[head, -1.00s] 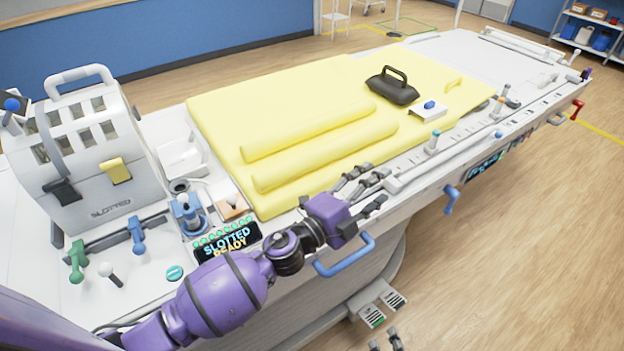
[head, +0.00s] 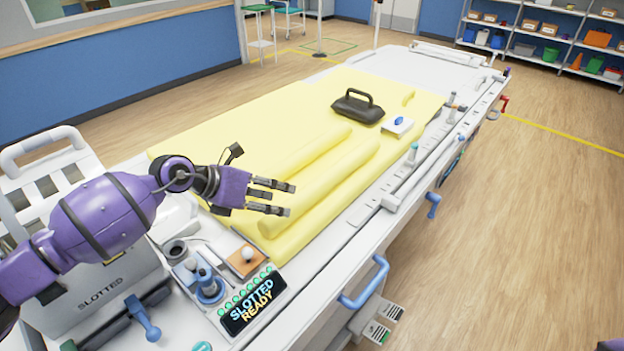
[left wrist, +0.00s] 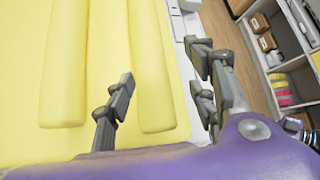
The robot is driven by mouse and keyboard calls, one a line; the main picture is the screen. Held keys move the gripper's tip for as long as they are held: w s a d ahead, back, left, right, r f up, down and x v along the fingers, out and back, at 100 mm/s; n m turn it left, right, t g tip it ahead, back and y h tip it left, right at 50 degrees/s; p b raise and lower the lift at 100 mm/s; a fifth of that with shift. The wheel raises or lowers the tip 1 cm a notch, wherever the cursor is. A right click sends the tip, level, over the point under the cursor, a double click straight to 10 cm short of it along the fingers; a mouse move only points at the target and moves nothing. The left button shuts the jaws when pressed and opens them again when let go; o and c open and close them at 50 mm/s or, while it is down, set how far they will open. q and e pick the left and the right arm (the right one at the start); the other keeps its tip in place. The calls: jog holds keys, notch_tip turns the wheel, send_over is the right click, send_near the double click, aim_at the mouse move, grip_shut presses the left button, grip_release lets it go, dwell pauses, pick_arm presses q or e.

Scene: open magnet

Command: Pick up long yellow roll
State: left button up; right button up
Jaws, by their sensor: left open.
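Two long yellow rolls lie side by side on a yellow mat (head: 225,145). The far roll (head: 318,150) and the near roll (head: 340,182) run lengthwise along the bed. My left gripper (head: 288,199) is open and empty, above the left ends of the rolls, its fingers pointing right and hiding part of them. In the left wrist view both rolls show, one left (left wrist: 64,75) and one in the middle (left wrist: 147,75). The middle one lies between my open fingers (left wrist: 165,85) in the picture; I cannot tell the height gap. My right gripper is out of view.
A black handled weight (head: 357,107) and a white block with a blue knob (head: 397,126) sit on the mat farther back. A slotted unit (head: 95,290), a small display (head: 248,305) and levers stand at the left end. A blue handle (head: 365,285) sticks out from the front side.

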aim_at(286, 202)
pick_arm(q)
jog(key=shift+w+a+f+m+y, duration=0.15)
jog(key=shift+w+a+f+y, duration=0.05)
jog(key=shift+w+f, duration=0.2)
jog(key=shift+w+a+f+m+y, duration=0.15)
jog(key=shift+w+f+y, duration=0.1)
jog(key=shift+w, duration=0.1)
jog(key=shift+b+x, duration=0.35)
jog(key=shift+x, duration=0.8)
jog(key=x, duration=0.1)
jog(key=b+x, duration=0.1)
jog(key=x, duration=0.1)
jog(key=b+x, duration=0.1)
jog(key=x, duration=0.1)
jog(key=shift+s+f, duration=0.15)
jog(key=shift+s, duration=0.2)
jog(key=shift+d+r, duration=0.1)
jog(key=shift+r, duration=0.2)
jog(key=shift+c, duration=0.4)
jog(key=shift+w, duration=0.1)
jog(key=c, duration=0.9)
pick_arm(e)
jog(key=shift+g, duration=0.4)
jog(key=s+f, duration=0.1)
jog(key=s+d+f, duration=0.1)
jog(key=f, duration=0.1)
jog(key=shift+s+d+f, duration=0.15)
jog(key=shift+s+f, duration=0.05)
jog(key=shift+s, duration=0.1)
